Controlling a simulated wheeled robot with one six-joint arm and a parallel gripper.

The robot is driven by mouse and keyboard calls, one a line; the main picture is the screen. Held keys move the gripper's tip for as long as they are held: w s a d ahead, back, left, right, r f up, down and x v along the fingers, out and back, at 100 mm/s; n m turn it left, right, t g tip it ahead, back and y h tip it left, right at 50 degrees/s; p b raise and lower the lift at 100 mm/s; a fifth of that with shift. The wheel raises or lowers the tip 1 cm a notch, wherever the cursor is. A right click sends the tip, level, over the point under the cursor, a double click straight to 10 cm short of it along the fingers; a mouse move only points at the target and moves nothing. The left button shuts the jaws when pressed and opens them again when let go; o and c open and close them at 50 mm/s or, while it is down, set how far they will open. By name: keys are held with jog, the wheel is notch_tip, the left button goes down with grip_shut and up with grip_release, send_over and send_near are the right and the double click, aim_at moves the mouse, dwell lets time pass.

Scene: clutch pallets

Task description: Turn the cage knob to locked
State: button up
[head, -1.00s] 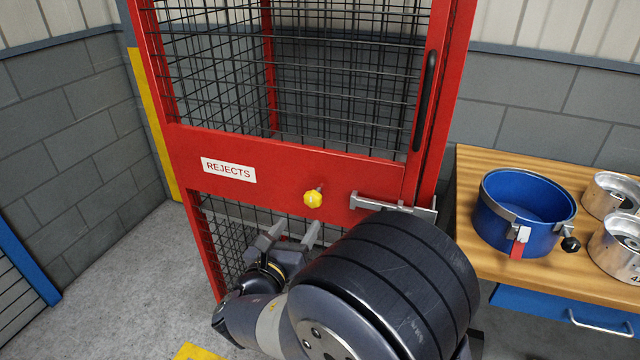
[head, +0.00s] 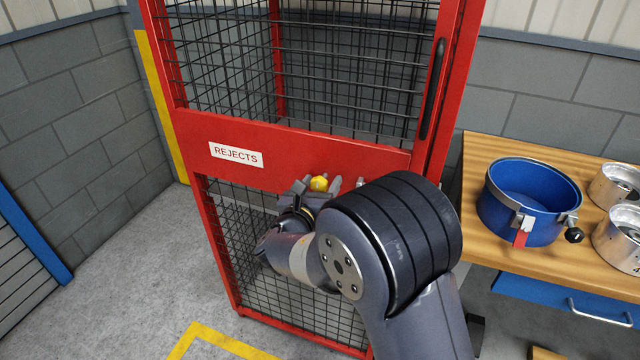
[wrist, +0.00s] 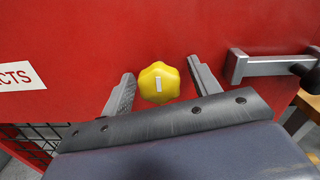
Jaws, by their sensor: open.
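The yellow lobed cage knob (head: 319,183) sits on the red middle panel of the cage door (head: 290,140), right of the REJECTS label. My gripper (head: 318,186) is open, one finger on each side of the knob. In the wrist view my gripper (wrist: 162,88) shows gaps between both fingers and the knob. The grey sliding latch (wrist: 275,65) is to the right of the knob; my arm hides most of it in the head view.
A wooden bench (head: 478,160) stands right of the cage, bearing a blue round pan (head: 520,225) with a clamp and several metal cans (head: 615,185). The floor (head: 130,270) at the left is clear. A black door handle (head: 432,90) stands upright above.

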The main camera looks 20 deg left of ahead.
jog(key=c, duration=1)
